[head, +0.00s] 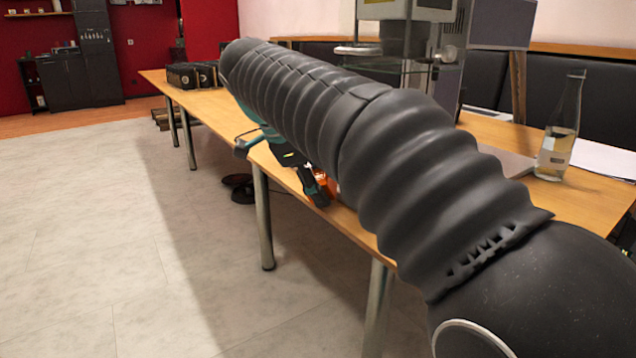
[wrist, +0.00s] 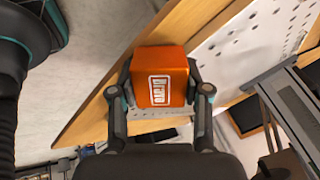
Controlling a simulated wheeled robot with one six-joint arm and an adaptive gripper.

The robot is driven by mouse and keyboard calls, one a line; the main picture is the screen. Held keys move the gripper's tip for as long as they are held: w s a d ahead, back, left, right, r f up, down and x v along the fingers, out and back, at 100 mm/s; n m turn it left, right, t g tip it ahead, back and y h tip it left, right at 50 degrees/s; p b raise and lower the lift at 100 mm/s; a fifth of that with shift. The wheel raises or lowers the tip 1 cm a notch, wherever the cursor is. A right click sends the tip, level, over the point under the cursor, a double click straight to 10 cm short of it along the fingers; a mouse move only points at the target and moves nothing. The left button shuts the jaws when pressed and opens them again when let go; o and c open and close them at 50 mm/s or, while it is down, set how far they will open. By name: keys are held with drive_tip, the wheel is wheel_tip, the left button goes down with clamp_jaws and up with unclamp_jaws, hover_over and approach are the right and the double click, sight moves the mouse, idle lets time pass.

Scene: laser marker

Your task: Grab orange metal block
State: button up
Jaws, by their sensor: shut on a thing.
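The orange metal block (wrist: 150,65) shows in the wrist view between the two fingers of my gripper (wrist: 160,90). It has a white label with dark lettering on the face toward the camera. The fingers are shut on its left and right sides. In the head view, my arm covers most of that area. Only a small orange part of the block (head: 333,186) shows beside my gripper (head: 316,186), near the table's front edge. Whether the block touches the table cannot be told.
The wooden table (head: 590,205) runs from front right to back left. A glass bottle (head: 558,140) and a machine with a column (head: 425,45) stand on it. Black boxes (head: 183,76) sit at its far end. A perforated white plate (wrist: 235,50) lies close to the block. The floor at left is open.

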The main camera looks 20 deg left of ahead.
drive_tip(key=o, duration=1.4)
drive_tip(key=shift+s+r, duration=0.1)
drive_tip(key=shift+r, duration=0.05)
drive_tip(key=shift+v, duration=3.65)
